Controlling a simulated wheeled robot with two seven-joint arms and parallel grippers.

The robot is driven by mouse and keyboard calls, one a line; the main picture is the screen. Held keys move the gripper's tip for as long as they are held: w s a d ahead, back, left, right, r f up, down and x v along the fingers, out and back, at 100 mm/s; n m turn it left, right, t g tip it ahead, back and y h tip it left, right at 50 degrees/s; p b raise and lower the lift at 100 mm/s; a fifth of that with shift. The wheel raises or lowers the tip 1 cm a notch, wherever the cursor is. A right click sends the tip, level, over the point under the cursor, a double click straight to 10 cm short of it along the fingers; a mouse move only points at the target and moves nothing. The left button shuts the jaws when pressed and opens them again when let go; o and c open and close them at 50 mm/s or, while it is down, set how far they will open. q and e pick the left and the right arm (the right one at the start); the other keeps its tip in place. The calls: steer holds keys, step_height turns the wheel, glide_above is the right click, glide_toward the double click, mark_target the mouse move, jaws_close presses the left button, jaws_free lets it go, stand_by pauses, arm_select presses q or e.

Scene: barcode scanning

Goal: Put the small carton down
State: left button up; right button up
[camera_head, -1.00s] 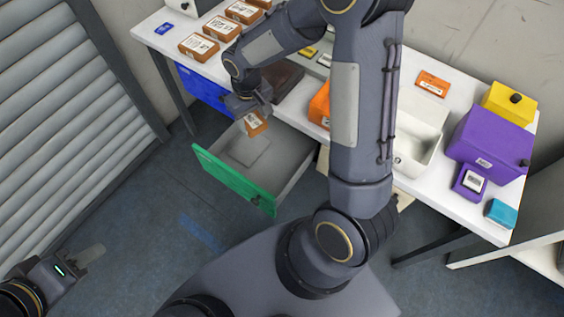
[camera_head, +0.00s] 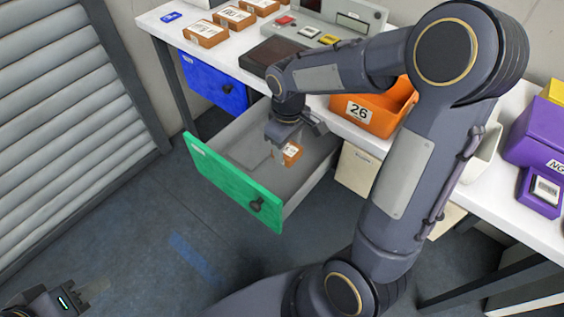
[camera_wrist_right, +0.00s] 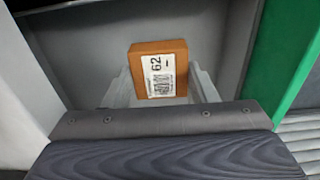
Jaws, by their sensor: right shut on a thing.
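The small orange-brown carton (camera_head: 292,153) has a white label with a barcode and "62", clear in the right wrist view (camera_wrist_right: 158,70). My right gripper (camera_head: 290,146) is shut on it, with one finger at each side. It holds the carton inside the open drawer with the green front (camera_head: 232,186), towards the drawer's right side. I cannot tell whether the carton touches the drawer floor. A flat grey patch (camera_head: 247,152) shows on the floor left of the carton. My left gripper (camera_head: 82,292) is at the lower left, away from the table, and its finger gap is unclear.
A shut blue drawer (camera_head: 214,84) is left of the open one. On the white table stand several orange-brown cartons (camera_head: 206,33), a dark pad (camera_head: 279,55), a grey panel (camera_head: 325,25), an orange bin "26" (camera_head: 362,112) and a purple box (camera_head: 538,135). My right arm hides part of the table.

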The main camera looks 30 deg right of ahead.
step_height(320, 180, down, 10)
steer(key=shift+r+b, duration=0.1)
steer(key=shift+b, duration=1.05)
steer(key=shift+f, duration=0.2)
steer(key=o, duration=1)
steer(key=shift+o, duration=0.2)
steer(key=shift+r, duration=0.1)
